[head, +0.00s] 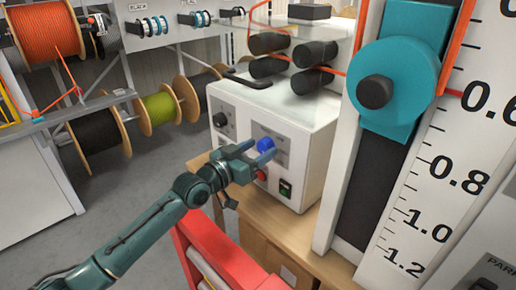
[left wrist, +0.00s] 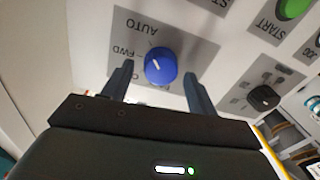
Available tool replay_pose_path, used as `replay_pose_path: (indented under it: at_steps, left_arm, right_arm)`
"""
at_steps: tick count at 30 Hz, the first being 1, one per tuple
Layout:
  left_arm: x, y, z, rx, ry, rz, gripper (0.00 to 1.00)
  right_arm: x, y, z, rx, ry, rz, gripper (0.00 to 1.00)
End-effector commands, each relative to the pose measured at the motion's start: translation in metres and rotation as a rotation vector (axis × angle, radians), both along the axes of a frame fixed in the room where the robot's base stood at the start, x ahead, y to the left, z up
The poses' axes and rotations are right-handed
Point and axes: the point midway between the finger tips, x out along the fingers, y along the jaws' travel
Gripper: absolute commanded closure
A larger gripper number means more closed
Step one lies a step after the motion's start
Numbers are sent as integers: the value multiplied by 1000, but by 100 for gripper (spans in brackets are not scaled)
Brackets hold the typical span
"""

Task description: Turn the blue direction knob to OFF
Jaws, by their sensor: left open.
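The blue direction knob (head: 265,145) is on the front face of the white control box. In the left wrist view the blue knob (left wrist: 161,66) sits on a grey label plate (left wrist: 197,53), with FWD and AUTO printed beside it. Its white pointer line slants up-left in that picture; the OFF mark cannot be read. My left gripper (head: 261,150) is open, its fingers reaching toward the panel. In the wrist view the left gripper (left wrist: 158,70) has one finger on each side of the knob, with visible gaps. My right gripper is not in view.
The control box (head: 312,145) stands on a wooden bench (head: 228,203). A black knob (head: 220,119), a red button (head: 261,174) and a rocker switch (head: 286,188) are near the blue knob. A red frame (head: 215,255) lies below my arm. Cable reels (head: 160,108) stand behind left.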

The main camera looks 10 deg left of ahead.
Motion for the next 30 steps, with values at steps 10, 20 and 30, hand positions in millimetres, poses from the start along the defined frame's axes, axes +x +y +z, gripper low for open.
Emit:
replay_pose_path:
  at_steps: [10, 20, 30]
  left_arm:
    - [5, -3, 0, 0, 0, 0, 42]
    - [4, -3, 0, 1, -1, 0, 67]
    - [4, -2, 0, -1, 1, 0, 86]
  right_arm:
    - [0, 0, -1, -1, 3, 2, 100]
    - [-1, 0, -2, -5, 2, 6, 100]
    - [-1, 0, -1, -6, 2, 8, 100]
